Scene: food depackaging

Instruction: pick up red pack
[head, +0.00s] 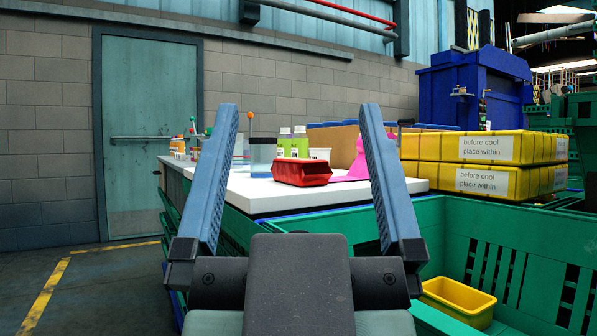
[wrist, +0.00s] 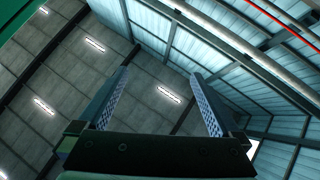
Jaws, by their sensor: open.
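The red pack (head: 301,172) lies on the white table top (head: 255,192), near its front edge. My gripper (head: 300,108) is open and empty, its two blue-grey fingers wide apart. In the head view the red pack shows between the fingers, beyond them and apart from them. In the wrist view my gripper (wrist: 168,75) points up toward the ceiling and the pack is not in view.
A clear jar with a dark lid (head: 262,157), green bottles (head: 292,142) and a pink item (head: 360,160) stand close around the pack. Yellow boxes (head: 485,147) are stacked at right. A green crate (head: 500,225) holding a yellow bin (head: 457,298) is at front right.

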